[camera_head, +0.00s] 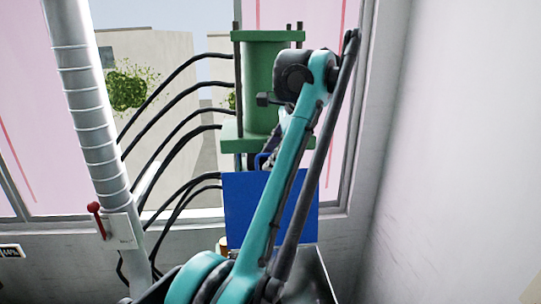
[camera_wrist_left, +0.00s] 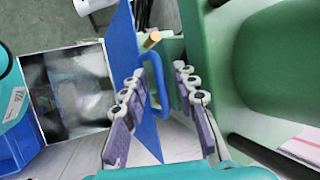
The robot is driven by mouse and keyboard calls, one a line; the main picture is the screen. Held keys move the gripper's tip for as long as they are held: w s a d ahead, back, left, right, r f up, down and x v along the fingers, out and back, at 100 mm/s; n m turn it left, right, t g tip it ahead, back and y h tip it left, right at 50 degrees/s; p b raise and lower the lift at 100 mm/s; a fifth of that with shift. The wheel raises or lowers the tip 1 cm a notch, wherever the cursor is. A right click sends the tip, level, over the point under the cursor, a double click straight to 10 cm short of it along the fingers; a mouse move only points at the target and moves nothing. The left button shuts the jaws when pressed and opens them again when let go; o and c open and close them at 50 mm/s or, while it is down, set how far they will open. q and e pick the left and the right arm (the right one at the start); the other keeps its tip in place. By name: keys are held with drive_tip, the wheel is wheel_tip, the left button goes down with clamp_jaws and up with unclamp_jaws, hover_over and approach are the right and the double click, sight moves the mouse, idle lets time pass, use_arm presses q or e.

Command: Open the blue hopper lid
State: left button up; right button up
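The blue hopper lid (camera_head: 238,205) stands upright, its flat face toward me in the head view. In the left wrist view the lid (camera_wrist_left: 126,42) shows nearly edge-on, with its blue handle (camera_wrist_left: 160,88) on the right side. I cannot tell whether either finger touches. In the head view my arm hides most of this gripper. A shiny metal opening (camera_wrist_left: 65,95) lies left of the lid. My right gripper is in neither view.
A green cylinder machine (camera_head: 262,80) with a green flange (camera_head: 235,143) stands close behind the lid. Black hoses (camera_head: 180,80) run from it to the left. A pale pipe (camera_head: 88,110) stands at left, beside a red-knobbed lever (camera_head: 95,208). A white wall (camera_head: 460,150) bounds the right.

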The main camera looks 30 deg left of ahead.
use_arm(q)
drive_tip(key=shift+r, duration=0.1)
drive_tip(key=s+d, duration=0.1)
drive_tip(key=d, duration=1.1)
drive_tip(key=shift+s+d+r, duration=0.25)
drive_tip(key=shift+s+r, duration=0.15)
drive_tip(key=shift+s, duration=0.1)
